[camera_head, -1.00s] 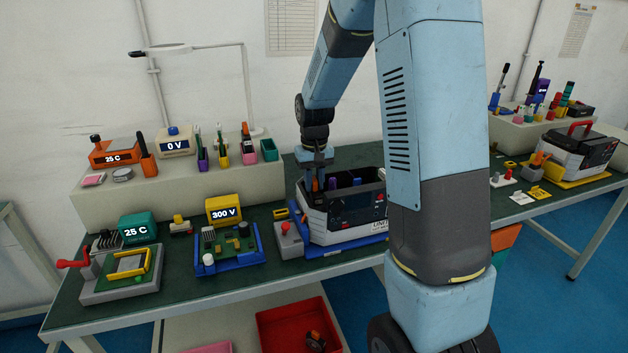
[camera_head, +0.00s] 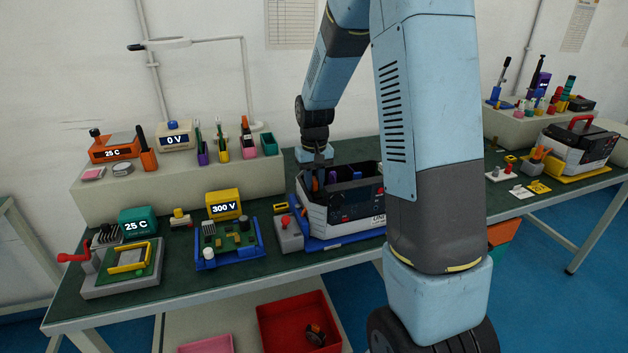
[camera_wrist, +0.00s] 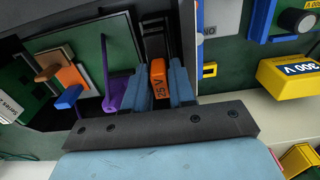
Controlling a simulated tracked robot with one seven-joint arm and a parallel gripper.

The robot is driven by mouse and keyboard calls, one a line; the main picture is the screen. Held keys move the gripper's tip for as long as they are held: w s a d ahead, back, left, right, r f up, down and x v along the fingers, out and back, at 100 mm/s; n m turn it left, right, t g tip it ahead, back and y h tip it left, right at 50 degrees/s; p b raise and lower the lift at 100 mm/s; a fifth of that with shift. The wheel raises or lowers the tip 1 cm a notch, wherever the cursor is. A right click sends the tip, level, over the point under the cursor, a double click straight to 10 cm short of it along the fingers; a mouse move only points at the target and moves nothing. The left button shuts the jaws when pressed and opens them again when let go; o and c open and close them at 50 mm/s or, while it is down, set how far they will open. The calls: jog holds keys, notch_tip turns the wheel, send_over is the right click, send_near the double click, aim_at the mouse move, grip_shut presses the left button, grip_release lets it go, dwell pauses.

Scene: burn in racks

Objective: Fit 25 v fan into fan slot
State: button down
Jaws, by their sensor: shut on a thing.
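The 25 V fan (camera_wrist: 158,75) has an orange label tab and a dark body. My gripper (camera_wrist: 160,88) is shut on its orange tab, with one blue finger on each side. In the head view my gripper (camera_head: 319,172) points down into the open top of a white and dark unit (camera_head: 350,213), near its left end. The fan's dark body reaches into the unit beside its wall in the wrist view. The fan slot itself is hidden behind the fan and fingers, so I cannot tell how deep the fan sits.
Inside the unit, a purple part (camera_wrist: 113,100), an orange part (camera_wrist: 70,76) and a blue part (camera_wrist: 67,98) stand close to my fingers. A yellow 300 V block (camera_head: 224,205) and a blue-framed board (camera_head: 228,245) are to the left. A red bin (camera_head: 300,323) is below.

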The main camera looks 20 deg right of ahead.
jog(key=c, duration=0.9)
grip_release()
jog(key=shift+o, duration=0.2)
jog(key=shift+a, duration=0.1)
notch_tip(320, 180, up, 14)
jog(key=shift+d+f, duration=0.2)
jog(key=shift+d, duration=0.05)
